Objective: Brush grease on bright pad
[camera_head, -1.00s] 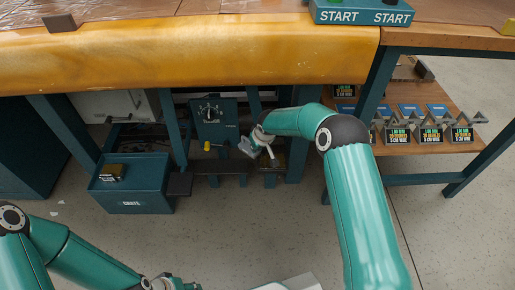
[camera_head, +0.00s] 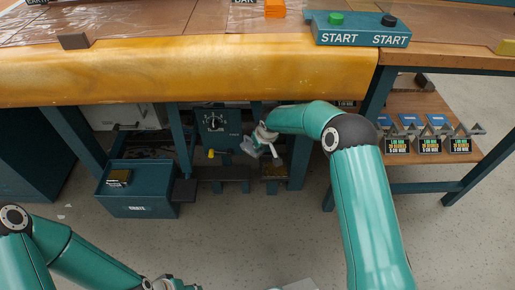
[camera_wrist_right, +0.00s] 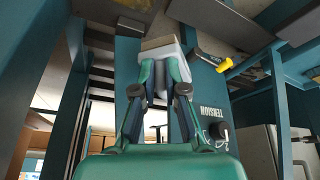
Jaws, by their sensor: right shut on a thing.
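My right gripper (camera_head: 258,143) reaches under the bench. In the right wrist view (camera_wrist_right: 160,72) its fingers are shut on a pale grey block with a tan, bristle-like end (camera_wrist_right: 160,46), which looks like the brush. A small brassy pad (camera_head: 275,171), perhaps the bright pad, shows on a low dark support just below and right of this gripper in the head view. I cannot see the brush touching it. My left gripper (camera_head: 166,284) is at the bottom edge, partly cut off; its opening cannot be made out.
A dial panel (camera_head: 214,124), marked TENSION in the wrist view (camera_wrist_right: 208,115), stands behind. A yellow-ended tool or lever (camera_head: 217,154) is beside it. A teal crate (camera_head: 140,193) stands left. Bench legs crowd the arm. A shelf with small boxes (camera_head: 430,146) is right.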

